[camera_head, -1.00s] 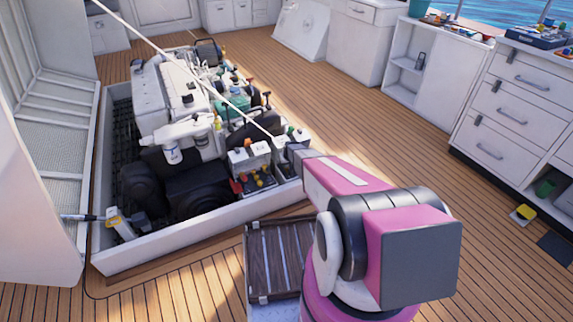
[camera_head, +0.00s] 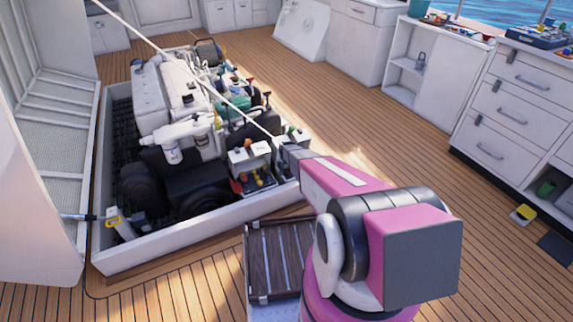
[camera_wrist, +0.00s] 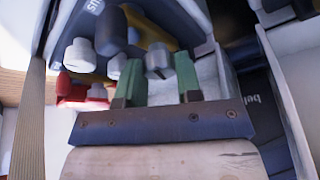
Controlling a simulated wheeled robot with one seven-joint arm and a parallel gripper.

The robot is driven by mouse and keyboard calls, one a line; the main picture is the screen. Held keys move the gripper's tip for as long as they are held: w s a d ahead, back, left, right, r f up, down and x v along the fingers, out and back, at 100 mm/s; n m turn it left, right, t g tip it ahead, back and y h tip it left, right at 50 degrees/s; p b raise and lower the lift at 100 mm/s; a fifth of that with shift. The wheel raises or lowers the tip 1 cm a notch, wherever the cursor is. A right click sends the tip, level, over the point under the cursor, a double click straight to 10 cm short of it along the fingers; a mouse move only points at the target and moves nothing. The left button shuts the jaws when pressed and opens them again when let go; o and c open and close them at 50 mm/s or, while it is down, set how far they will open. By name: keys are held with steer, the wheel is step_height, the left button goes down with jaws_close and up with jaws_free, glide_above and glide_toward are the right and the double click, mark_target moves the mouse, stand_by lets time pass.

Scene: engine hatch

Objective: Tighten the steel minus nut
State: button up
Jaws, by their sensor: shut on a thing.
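In the wrist view, my gripper (camera_wrist: 160,82) has two green fingers on a dark plate, one on each side of a grey steel nut (camera_wrist: 158,60). The fingers are shut on this nut, which I take to be the minus nut. In the head view, my gripper (camera_head: 284,152) reaches the right side of the engine hatch, beside a pale battery-like box (camera_head: 250,156). The nut is too small or hidden to make out there.
Other grey fittings (camera_wrist: 80,55) and a red part (camera_wrist: 85,95) crowd the left of the fingers. The engine (camera_head: 165,95) fills the hatch, bounded by a white rim (camera_head: 175,243). A white rod (camera_head: 180,65) slants across above it. Open deck lies to the right.

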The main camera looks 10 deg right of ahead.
steer(key=o, duration=0.9)
steer(key=v, duration=1)
steer(key=shift+s+r, duration=0.1)
steer(key=shift+r, duration=0.25)
steer(key=shift+o, duration=0.2)
